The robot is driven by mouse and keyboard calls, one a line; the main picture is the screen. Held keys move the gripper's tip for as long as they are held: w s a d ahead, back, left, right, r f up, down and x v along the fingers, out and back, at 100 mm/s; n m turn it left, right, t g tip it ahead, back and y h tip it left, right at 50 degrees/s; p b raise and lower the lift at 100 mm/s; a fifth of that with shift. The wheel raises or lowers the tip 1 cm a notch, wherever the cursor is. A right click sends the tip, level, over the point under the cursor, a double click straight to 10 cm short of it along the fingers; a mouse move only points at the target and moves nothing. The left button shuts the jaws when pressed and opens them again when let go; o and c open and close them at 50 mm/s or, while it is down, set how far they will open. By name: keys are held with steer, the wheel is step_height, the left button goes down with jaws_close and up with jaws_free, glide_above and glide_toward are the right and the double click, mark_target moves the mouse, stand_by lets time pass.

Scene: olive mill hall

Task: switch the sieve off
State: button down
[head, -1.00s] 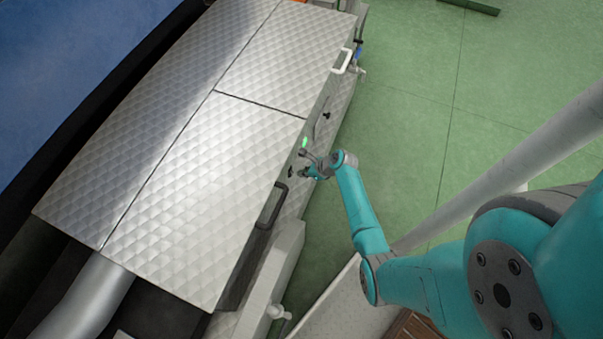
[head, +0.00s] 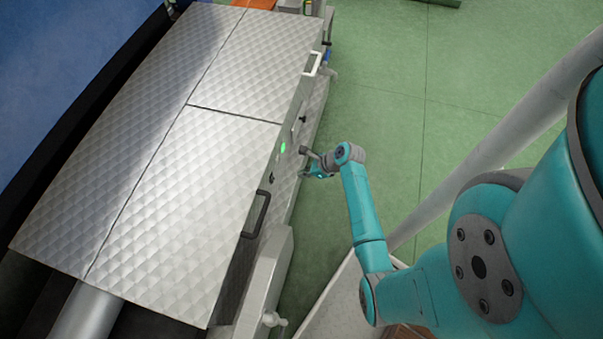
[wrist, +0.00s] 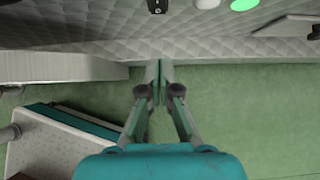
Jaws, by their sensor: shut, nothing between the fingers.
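The sieve (head: 180,165) is a long machine with quilted metal covers, at the left and middle of the head view. On its side panel a green lamp (head: 283,147) glows, with a small black switch (head: 272,178) nearby. In the wrist view the black switch (wrist: 157,6), with a white O mark, is cut by the top edge; the green lamp (wrist: 244,4) is right of it. My gripper (head: 304,173) is beside the panel, apart from it. In the wrist view my gripper (wrist: 160,84) is shut and empty, below the switch in the picture.
A black handle (head: 256,214) and a white handle (head: 313,62) stick out from the machine's side. A black knob (head: 303,119) sits farther along. A grey pipe (head: 500,150) slants behind my arm. Green floor (head: 385,90) lies clear to the right.

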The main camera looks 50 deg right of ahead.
mark_target(272, 179)
steer(key=shift+s+a+f, duration=0.1)
steer(key=shift+s+f, duration=0.1)
steer(key=shift+f, duration=0.6)
steer(key=w+a+r+x, duration=0.1)
steer(key=w+x, duration=0.1)
steer(key=x, duration=1.1)
steer(key=shift+r, duration=0.4)
